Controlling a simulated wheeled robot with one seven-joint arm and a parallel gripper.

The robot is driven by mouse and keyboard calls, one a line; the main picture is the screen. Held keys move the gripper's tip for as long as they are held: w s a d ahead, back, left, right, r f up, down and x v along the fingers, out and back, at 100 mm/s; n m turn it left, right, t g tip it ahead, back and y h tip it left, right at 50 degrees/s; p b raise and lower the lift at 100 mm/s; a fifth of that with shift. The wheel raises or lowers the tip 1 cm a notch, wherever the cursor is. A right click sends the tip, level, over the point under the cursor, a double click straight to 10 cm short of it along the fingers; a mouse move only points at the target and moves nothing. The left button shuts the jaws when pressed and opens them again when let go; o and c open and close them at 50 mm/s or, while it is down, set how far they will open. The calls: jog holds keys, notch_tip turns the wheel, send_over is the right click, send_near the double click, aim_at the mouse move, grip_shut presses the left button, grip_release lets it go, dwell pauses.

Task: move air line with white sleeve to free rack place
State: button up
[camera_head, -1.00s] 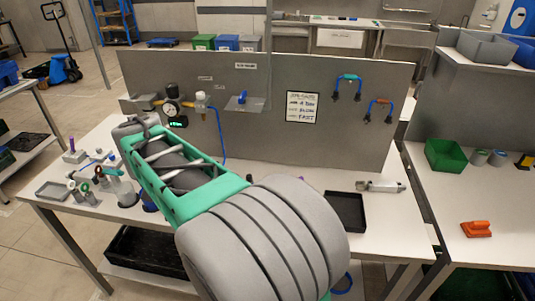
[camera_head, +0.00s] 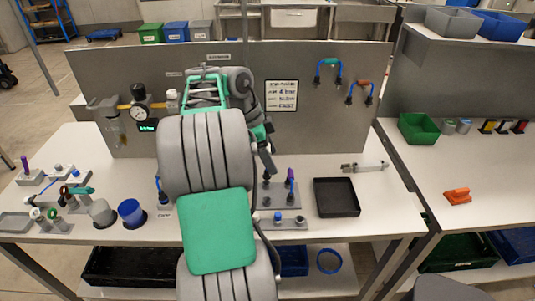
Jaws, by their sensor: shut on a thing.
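My gripper (camera_head: 267,160) is at the end of my arm, before the grey panel, to the right of the arm's green and grey links. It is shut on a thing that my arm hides. I cannot make out the white-sleeved air line. Two short blue air lines hang on the panel at right: one with a teal sleeve (camera_head: 331,62), one with an orange sleeve (camera_head: 363,84). Each bends down at both ends. My arm hides part of the panel to their left, so I cannot tell which rack place is free.
A pressure gauge (camera_head: 139,117) stands left of my arm. Small fittings and cups, including a blue cup (camera_head: 131,211), crowd the bench's left. A grey stand (camera_head: 283,196) is below my gripper. A black tray (camera_head: 336,197) and metal cylinder (camera_head: 365,166) lie to its right.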

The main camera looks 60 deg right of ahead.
notch_tip(320, 180, down, 8)
jog(key=b, duration=0.6)
jog(key=shift+b, duration=0.4)
jog(key=shift+f+b, duration=0.55)
jog(key=shift+f, duration=0.1)
dwell(0.9)
jog(key=shift+f+b, duration=0.3)
dwell(0.4)
jog(key=o, duration=1.4)
jog(key=shift+c, duration=0.2)
jog(key=shift+o, duration=0.4)
jog(key=shift+r, duration=0.1)
jog(key=shift+r+p, duration=2.85)
jog(key=shift+r, duration=0.05)
